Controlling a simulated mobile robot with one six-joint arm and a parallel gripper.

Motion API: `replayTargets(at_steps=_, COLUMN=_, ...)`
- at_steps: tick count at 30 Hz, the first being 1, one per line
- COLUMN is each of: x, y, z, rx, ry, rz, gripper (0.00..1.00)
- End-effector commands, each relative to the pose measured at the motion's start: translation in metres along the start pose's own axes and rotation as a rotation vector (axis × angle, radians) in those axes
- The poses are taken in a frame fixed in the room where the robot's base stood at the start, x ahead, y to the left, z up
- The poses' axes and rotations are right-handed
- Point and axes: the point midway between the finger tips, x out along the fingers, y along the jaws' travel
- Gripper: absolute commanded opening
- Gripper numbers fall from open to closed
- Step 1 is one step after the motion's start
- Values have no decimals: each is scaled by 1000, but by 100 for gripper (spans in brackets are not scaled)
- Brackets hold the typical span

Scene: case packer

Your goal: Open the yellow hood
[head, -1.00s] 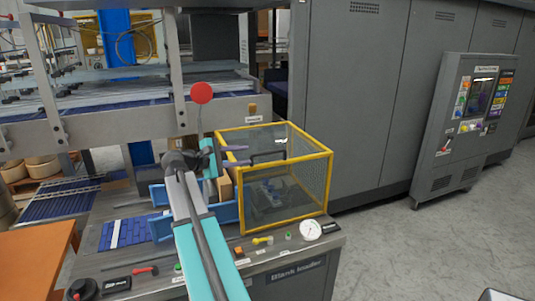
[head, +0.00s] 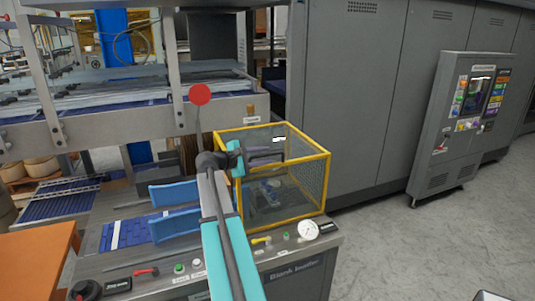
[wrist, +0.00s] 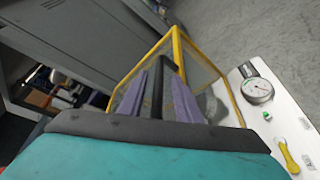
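The yellow hood (head: 328,185) is a yellow-framed box with mesh or clear panels, standing closed on the blank loader at its right end. It also shows in the wrist view (wrist: 206,72). Its dark handle bar (wrist: 158,92) is on the upper face. My gripper (wrist: 158,88) is at the handle, with one purple finger on each side of the bar. The fingers look apart, with small gaps beside the bar. In the head view my gripper (head: 266,152) reaches over the hood's top from the left; my wrist partly hides the hood's left edge.
A pressure gauge (head: 308,230) and several buttons and knobs line the loader's front panel. A red ball-topped lever (head: 200,94) stands behind my arm. Blue guides (head: 175,223) lie to the left. A large grey cabinet (head: 350,100) stands behind the hood.

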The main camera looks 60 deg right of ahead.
Motion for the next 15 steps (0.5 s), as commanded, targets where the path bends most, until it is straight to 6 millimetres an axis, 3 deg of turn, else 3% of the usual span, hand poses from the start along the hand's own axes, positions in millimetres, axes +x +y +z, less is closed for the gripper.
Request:
replayTargets(at_steps=6, x=18, y=1, z=0, rx=0, ry=0, rz=0, gripper=31)
replayTargets(at_steps=15, x=22, y=0, z=0, rx=0, ry=1, rz=1, gripper=31)
